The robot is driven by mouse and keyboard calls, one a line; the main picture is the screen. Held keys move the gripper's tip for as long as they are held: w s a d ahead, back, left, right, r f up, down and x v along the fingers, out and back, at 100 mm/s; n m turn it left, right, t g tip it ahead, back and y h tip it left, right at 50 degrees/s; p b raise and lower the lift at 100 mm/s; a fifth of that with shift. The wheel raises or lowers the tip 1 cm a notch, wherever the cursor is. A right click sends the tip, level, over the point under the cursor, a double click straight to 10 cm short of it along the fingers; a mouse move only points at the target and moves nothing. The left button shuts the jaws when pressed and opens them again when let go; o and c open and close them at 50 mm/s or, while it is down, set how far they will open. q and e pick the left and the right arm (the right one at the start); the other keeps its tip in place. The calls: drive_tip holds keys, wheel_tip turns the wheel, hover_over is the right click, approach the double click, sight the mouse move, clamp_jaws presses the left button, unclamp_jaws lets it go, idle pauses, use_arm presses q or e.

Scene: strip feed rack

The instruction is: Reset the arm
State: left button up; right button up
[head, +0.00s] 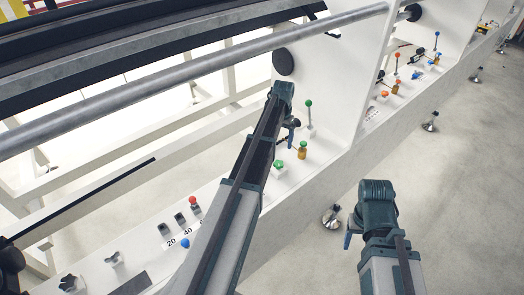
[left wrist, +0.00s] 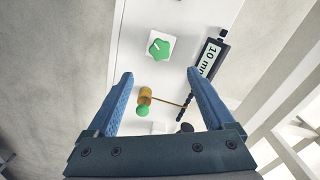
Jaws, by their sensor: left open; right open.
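My left gripper (head: 291,130) is above the white machine rail in the head view, close to the green-marked controls. In the left wrist view it (left wrist: 160,73) is open, with its two blue fingers apart and nothing held. A brass fitting with a green knob (left wrist: 143,103) shows between the fingers, and a green star knob (left wrist: 160,46) lies beyond them. My right gripper (head: 350,234) is at the lower right of the head view, over the floor beside the rail. It is empty, and its fingers are partly hidden by its own wrist.
The white rail (head: 330,172) carries a green-ball lever (head: 309,104), a red-topped switch (head: 194,201) and a blue knob (head: 184,243). Orange-marked controls (head: 395,88) sit further back. A long grey roller (head: 190,77) crosses above.

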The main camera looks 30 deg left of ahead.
use_arm(q)
drive_tip(key=s+d+m+y, duration=0.1)
drive_tip(key=s+d+m, duration=0.2)
drive_tip(key=s+d, duration=2.2)
drive_tip(key=s, duration=0.4)
drive_tip(key=shift+m, duration=0.4)
drive_tip(key=shift+d, duration=0.1)
idle(0.7)
